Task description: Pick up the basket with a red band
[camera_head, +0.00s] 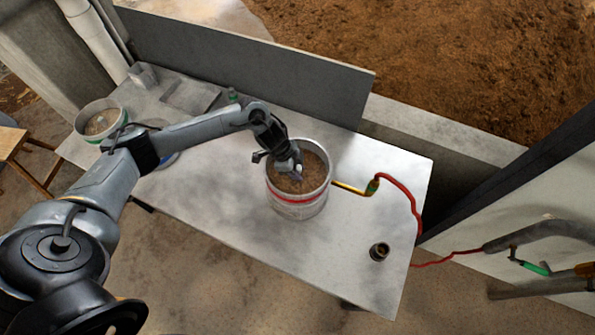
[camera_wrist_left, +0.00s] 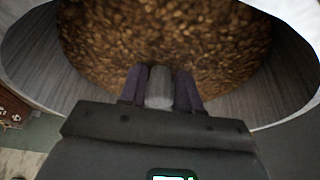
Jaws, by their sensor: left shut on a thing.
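The basket with a red band (camera_head: 297,208) stands upright on the table, right of the table's middle, filled with brown grain. My left gripper (camera_head: 296,173) reaches down inside its rim from the upper left. In the left wrist view the fingers (camera_wrist_left: 160,92) are closed on a grey upright piece (camera_wrist_left: 160,85) of the basket, in front of the grain (camera_wrist_left: 170,40). How this piece joins the wall is hidden by the gripper body. My right gripper is not in view.
Another basket (camera_head: 84,128) with grain stands at the table's left end. A yellow pipe with a red hose (camera_head: 405,193) lies right of the red-banded basket. A small dark cup (camera_head: 379,252) stands near the right front. A low grey wall (camera_head: 240,62) runs behind the table (camera_head: 250,250).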

